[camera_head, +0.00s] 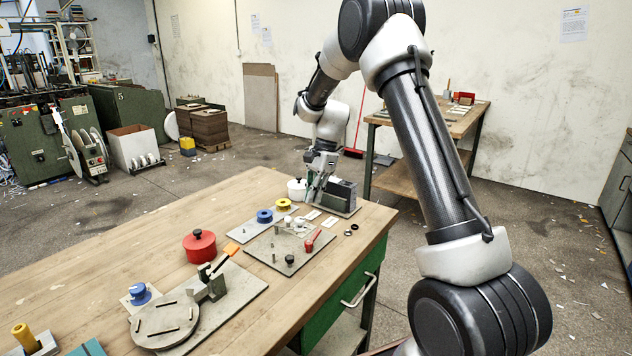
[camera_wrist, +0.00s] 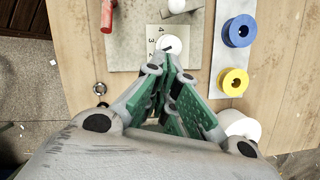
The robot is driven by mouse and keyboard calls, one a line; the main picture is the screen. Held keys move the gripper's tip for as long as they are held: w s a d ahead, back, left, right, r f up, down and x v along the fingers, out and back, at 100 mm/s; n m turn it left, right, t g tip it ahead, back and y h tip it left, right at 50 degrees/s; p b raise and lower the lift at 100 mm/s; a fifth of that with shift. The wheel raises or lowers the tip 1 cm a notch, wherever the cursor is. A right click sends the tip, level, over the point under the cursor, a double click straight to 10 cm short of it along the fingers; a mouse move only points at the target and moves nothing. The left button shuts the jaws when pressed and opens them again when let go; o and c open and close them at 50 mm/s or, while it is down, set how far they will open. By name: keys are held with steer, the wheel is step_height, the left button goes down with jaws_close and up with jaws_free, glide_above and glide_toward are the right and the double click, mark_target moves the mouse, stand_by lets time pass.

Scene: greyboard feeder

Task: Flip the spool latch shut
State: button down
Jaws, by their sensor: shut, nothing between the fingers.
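I cannot pick out the spool latch for certain. An orange-tipped lever (camera_head: 231,249) stands tilted up on a base plate beside a round grey disc (camera_head: 163,318), nearer than my arm's end. A blue spool (camera_head: 264,216) and a yellow spool (camera_head: 283,204) sit on a narrow plate; the blue spool (camera_wrist: 239,31) and yellow spool (camera_wrist: 233,81) also show at the right of the wrist view. My gripper (camera_head: 316,198) is at the table's far end, pointing down. In the wrist view its fingers (camera_wrist: 168,72) are together and empty, over a plate with printed numbers.
A red-handled lever (camera_head: 313,240) lies on a grey plate (camera_head: 266,250). A red lidded pot (camera_head: 200,246) stands mid-table.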

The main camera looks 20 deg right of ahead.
steer(key=a+f, duration=0.1)
steer(key=s+a+f, duration=0.1)
steer(key=a, duration=0.1)
steer(key=shift+f, duration=0.4)
steer(key=shift+s+a+f, duration=0.15)
steer(key=shift+s+a, duration=0.05)
steer(key=shift+a, duration=0.5)
